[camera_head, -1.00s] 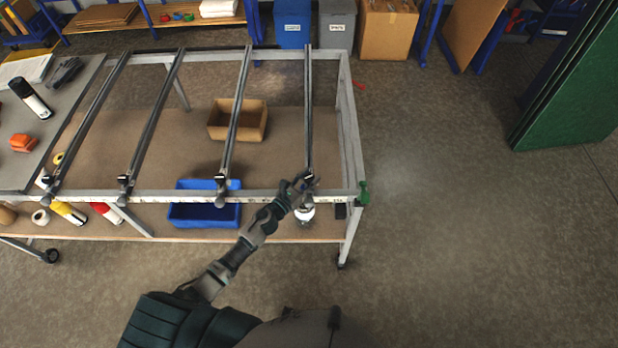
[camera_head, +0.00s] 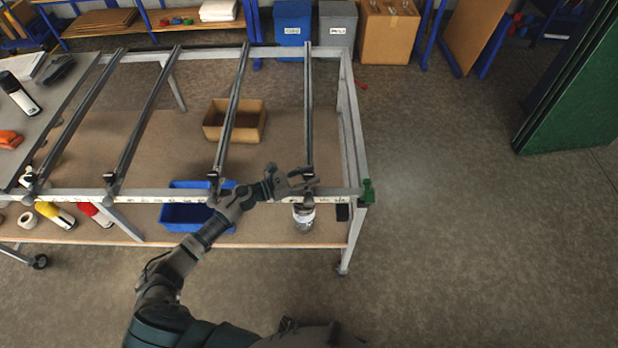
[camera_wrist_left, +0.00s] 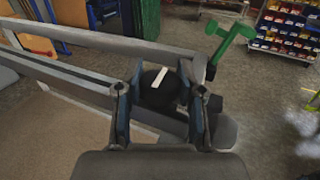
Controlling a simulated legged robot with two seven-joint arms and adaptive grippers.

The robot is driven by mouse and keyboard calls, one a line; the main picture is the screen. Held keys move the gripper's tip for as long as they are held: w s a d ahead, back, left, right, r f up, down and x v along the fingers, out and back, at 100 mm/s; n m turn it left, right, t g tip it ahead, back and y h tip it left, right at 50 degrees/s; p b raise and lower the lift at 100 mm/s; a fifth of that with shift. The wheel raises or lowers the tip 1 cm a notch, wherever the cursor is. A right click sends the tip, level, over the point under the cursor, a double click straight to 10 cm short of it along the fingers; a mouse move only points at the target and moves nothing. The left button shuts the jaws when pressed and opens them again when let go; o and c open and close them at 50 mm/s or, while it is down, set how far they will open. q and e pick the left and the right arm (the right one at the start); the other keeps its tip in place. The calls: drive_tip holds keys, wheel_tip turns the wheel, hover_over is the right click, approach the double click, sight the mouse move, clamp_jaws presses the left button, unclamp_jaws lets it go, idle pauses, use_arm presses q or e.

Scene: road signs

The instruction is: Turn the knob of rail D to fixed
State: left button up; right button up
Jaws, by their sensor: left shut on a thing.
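Rail D (camera_head: 308,110), which I take to be the rightmost of the dark rails across the frame, ends at the front bar. My left gripper (camera_head: 303,183) is at its near end. In the left wrist view, a round black knob (camera_wrist_left: 157,92) with a white pointer line sits between the two fingers, which are shut on it from both sides. The pointer line is slanted, its upper end leaning right. In the head view the gripper hides the knob, and I cannot read labels beside it. My right gripper is out of view.
The front bar (camera_head: 260,197) carries similar fittings on the other rails. A green clamp (camera_head: 367,191) is at its right corner. Below are a blue bin (camera_head: 180,216), a cardboard box (camera_head: 250,125) and a jar (camera_head: 304,217). The floor to the right is clear.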

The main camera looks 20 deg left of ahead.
use_arm(q)
drive_tip(key=shift+r, duration=0.1)
drive_tip(key=o, duration=1.2)
drive_tip(key=shift+c, duration=0.2)
drive_tip(key=shift+a, duration=0.1)
drive_tip(key=v, duration=1.2)
drive_tip(key=shift+w+f, duration=0.1)
drive_tip(key=shift+f, duration=0.1)
